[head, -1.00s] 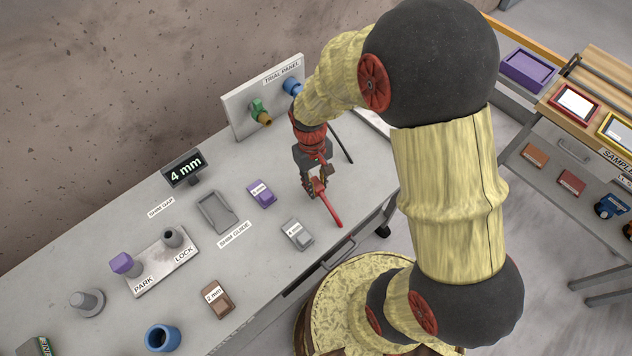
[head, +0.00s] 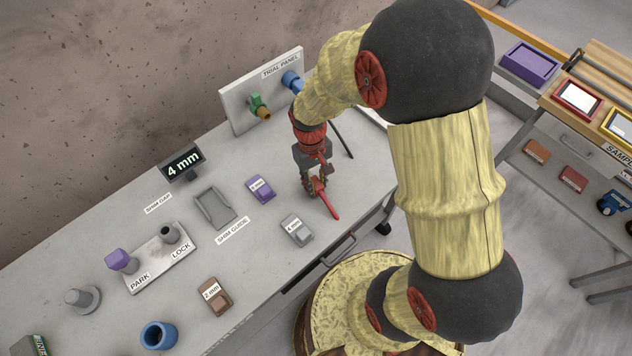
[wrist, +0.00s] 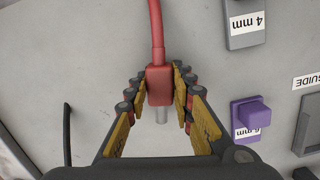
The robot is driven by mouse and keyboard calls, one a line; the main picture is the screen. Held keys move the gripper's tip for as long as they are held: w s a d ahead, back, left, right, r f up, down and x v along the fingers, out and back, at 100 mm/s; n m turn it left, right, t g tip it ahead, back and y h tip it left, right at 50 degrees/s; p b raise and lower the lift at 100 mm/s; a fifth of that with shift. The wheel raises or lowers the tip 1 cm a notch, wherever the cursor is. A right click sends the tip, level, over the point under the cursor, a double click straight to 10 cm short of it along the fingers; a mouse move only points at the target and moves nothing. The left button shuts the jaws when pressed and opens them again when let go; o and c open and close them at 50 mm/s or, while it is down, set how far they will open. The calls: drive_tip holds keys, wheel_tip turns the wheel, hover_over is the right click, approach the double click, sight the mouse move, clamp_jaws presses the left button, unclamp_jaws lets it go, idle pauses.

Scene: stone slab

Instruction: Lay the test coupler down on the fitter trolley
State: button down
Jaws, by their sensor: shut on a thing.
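The test coupler, a red block with a pale metal tip and a red hose or handle, is in my gripper (wrist: 158,92); in the wrist view the coupler (wrist: 159,76) sits between both finger pads. In the head view its red tail (head: 329,206) sticks out below my gripper (head: 314,185), and my gripper hides the rest. My gripper is shut on it, over the right part of a grey worktop (head: 270,290). I cannot tell whether the coupler touches this surface. No label shows which surface is the fitter trolley.
The trial panel (head: 235,105) stands behind my gripper, with green and blue fittings. A grey shim block (head: 297,230), a purple one (head: 261,188) and the shim guide (head: 214,206) lie to the left. A second bench (head: 590,120) with trays stands at the right.

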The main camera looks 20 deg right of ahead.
sight(316, 184)
drive_tip(key=shift+f, duration=0.35)
drive_tip(key=c, duration=1.6)
unclamp_jaws()
drive_tip(key=shift+o, duration=0.7)
wheel_tip(316, 184, up, 12)
drive_tip(key=w, duration=0.1)
drive_tip(key=shift+w, duration=0.2)
drive_tip(key=shift+a, duration=0.1)
drive_tip(key=s+r+t, duration=0.3)
drive_tip(key=s+r, duration=0.3)
drive_tip(key=r, duration=0.3)
drive_tip(key=s+r+m+t, duration=0.1)
drive_tip(key=s+r+t, duration=0.3)
drive_tip(key=s+r, duration=0.3)
drive_tip(key=shift+r, duration=0.95)
